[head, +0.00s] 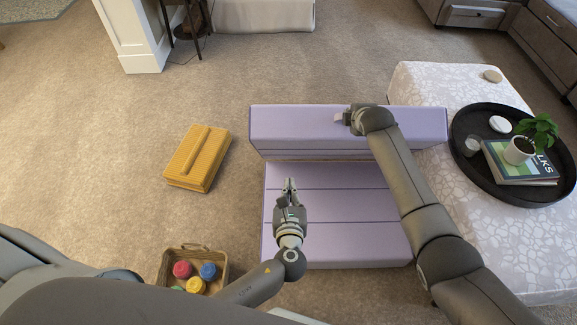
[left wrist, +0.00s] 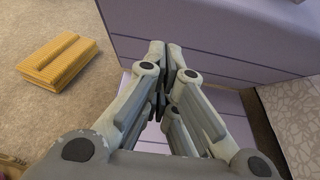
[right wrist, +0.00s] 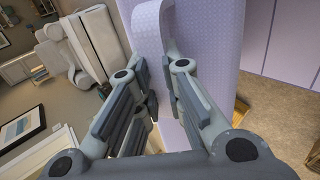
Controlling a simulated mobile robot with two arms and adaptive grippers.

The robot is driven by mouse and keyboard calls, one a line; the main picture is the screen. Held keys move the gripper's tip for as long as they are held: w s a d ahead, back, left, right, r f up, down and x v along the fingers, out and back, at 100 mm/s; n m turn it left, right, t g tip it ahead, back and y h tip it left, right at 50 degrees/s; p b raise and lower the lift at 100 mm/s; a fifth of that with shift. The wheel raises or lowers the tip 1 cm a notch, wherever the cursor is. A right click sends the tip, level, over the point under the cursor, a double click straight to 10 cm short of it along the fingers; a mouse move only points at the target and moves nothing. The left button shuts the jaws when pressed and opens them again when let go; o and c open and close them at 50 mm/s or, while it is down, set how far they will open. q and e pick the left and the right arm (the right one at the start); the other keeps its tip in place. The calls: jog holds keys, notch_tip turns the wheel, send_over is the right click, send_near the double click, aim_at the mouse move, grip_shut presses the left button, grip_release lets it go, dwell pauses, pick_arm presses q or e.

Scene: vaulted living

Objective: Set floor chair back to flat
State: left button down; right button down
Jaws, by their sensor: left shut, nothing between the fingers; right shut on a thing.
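The lavender floor chair (head: 340,225) lies on the carpet, with its seat flat toward me and its back (head: 285,125) raised at the far side. The back also fills the upper right of the left wrist view (left wrist: 240,35). My right gripper (head: 345,119) is at the top of the back. In the right wrist view it is shut on a lavender tab (right wrist: 147,25) of the chair back. My left gripper (head: 290,183) is shut and empty above the seat, in front of the back. Its closed fingertips show in the left wrist view (left wrist: 166,50).
A patterned ottoman (head: 420,85) with a black tray (head: 480,180) stands close to the right of the chair. A yellow ribbed block (head: 198,158) and a wicker basket (head: 215,262) with colored items are to the left. Carpet beyond the back is clear.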

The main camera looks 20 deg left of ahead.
pick_arm(q)
send_near(289, 143)
notch_tip(289, 143, down, 4)
jog(key=w, duration=0.1)
jog(key=w+a+r, duration=0.1)
jog(key=w+r, duration=0.1)
jog(key=w, duration=0.1)
jog(key=shift+w+a+r, duration=0.15)
jog(key=shift+a, duration=0.05)
